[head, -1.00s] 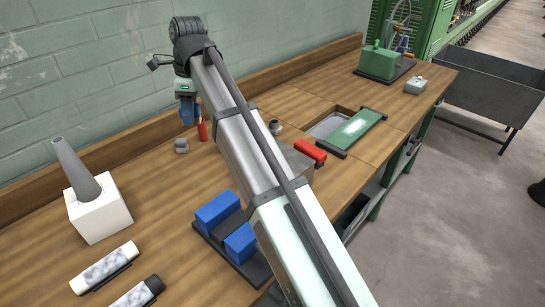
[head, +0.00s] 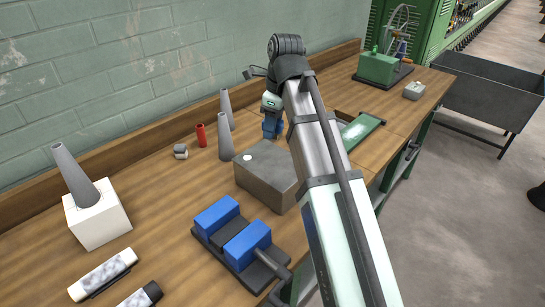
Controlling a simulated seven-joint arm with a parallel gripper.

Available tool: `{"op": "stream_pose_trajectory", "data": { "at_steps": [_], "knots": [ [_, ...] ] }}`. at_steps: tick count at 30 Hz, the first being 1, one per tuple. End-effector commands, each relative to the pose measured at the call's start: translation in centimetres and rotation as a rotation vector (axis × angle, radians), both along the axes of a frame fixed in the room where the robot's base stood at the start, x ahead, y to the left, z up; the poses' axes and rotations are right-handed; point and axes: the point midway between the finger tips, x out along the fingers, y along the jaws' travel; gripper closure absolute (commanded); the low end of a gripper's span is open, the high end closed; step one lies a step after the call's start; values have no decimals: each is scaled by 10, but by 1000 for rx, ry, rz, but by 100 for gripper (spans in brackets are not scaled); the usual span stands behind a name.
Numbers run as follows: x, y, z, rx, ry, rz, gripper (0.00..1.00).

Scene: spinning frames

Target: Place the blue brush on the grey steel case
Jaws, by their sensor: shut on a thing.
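The grey steel case (head: 268,184) stands on the workbench at the middle of the head view, its right part hidden by my arm. A small white round spot shows on its top. My gripper (head: 271,134) is above and just behind the case's far edge, pointing down. It is shut on the blue brush (head: 272,125), of which only a small blue piece shows at the jaws. Its bristles cannot be made out. I cannot tell how high the brush is above the bench or case.
Two grey cones (head: 227,137) stand left of the case, near a red cylinder (head: 201,135). A blue-and-black vise-like device (head: 247,243) lies in front. A white block with a cone (head: 98,220) is at left. A green-lidded tray (head: 360,131) lies right of my arm.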

Motion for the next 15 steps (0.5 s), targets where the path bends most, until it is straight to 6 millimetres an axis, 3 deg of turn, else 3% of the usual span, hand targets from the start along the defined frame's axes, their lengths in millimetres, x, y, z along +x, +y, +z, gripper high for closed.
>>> {"op": "stream_pose_trajectory", "data": {
  "at_steps": [9, 15],
  "knots": [
    [-1, 0, -47, -1, 1, 0, 92],
    [-1, 0, -58, -1, 1, 1, 92]
  ]
}}
